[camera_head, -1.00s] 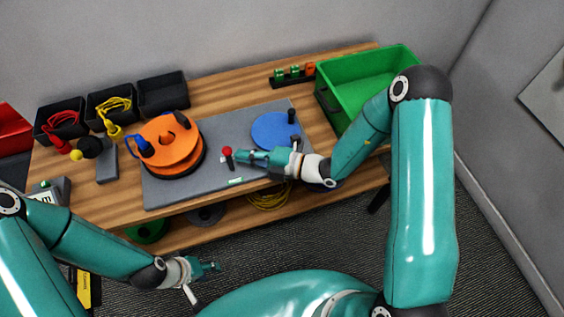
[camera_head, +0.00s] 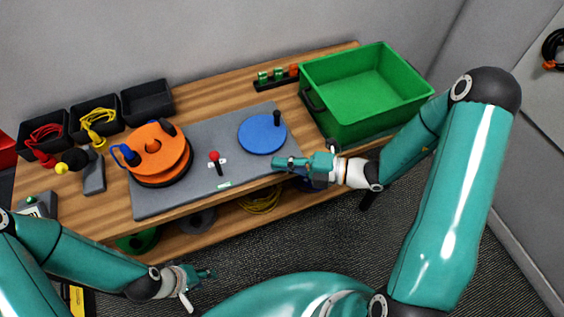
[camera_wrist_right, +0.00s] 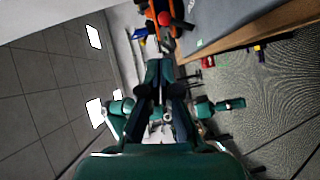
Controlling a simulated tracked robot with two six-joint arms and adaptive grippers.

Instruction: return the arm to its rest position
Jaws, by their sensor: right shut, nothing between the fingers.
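My right gripper (camera_head: 290,163) is at the front edge of the workbench, near the blue disc. It is shut and holds nothing. In the right wrist view its fingers (camera_wrist_right: 160,82) point away from the camera, with the bench edge on the right. My left gripper (camera_head: 208,274) hangs in front of the bench, low and over the dark carpet. It is too small and blurred to tell whether it is open or shut.
The wooden workbench (camera_head: 215,83) carries a grey mat (camera_head: 200,196) with an orange cable reel (camera_head: 155,150), a red-knobbed lever (camera_head: 216,160) and a blue disc (camera_head: 262,133). A green bin (camera_head: 350,122) stands at the right. Black bins (camera_head: 147,102) line the back left.

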